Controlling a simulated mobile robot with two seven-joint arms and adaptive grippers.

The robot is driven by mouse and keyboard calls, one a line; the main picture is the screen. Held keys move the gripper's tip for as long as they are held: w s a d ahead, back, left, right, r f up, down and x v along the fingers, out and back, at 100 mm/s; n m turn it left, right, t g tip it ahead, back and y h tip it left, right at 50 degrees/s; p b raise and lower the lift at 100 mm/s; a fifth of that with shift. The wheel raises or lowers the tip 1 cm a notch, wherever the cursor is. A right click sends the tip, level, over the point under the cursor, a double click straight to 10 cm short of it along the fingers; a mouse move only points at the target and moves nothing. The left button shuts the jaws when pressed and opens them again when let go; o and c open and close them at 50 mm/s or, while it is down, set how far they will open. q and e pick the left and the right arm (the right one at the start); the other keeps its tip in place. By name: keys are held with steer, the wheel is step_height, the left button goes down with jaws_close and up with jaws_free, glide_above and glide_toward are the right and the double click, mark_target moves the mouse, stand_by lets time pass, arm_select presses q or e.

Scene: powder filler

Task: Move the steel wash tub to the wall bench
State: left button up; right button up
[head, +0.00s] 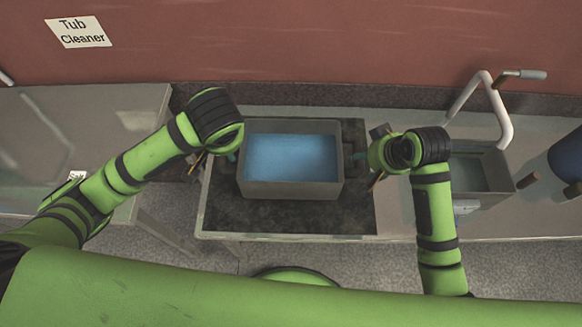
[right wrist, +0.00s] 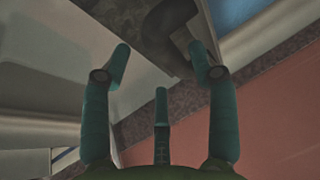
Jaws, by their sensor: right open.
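The steel wash tub (head: 290,190), a grey rectangular tub with blue liquid in it, sits level on a dark mat (head: 240,218) in the middle of the counter. My left gripper (head: 231,156) is at the tub's left side; its fingers are mostly hidden behind its wrist. My right gripper (head: 358,156) is at the tub's right side. In the right wrist view my right gripper (right wrist: 160,68) is open, with a dark curved piece, apparently the tub's handle (right wrist: 162,22), just beyond its fingertips. I cannot tell whether the left fingers touch the tub.
A sink (head: 483,172) with a curved white pipe (head: 497,110) stands to the right, and a dark blue cylinder (head: 566,158) at the far right. A grey bench (head: 50,125) stands at the left along the red wall, under a "Tub Cleaner" sign (head: 78,32); its visible top is mostly clear.

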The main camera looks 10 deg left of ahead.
steer(key=v, duration=0.8)
stand_by(0.4)
